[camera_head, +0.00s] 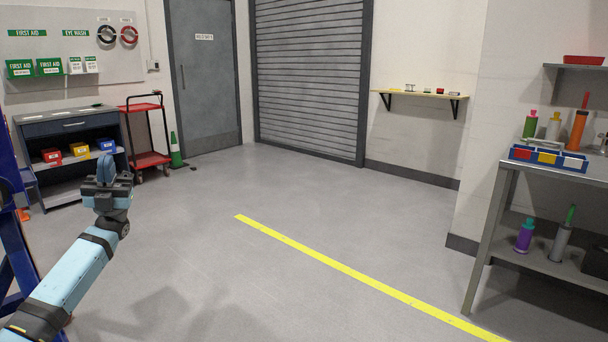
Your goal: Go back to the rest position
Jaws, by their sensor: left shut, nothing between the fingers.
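My left gripper (106,170) is in the left part of the head view, at the end of my light blue arm, which comes in from the lower left. It points up and away, in front of the dark workbench area, and its fingers look closed with nothing held. It is apart from everything around it. My right gripper is outside the view.
A dark cabinet (68,127) with colored bins and a red cart (150,159) stand at the back left. A blue frame (12,235) is at the left edge. A grey workbench (497,215) stands at right. The floor with its yellow line (340,266) is clear.

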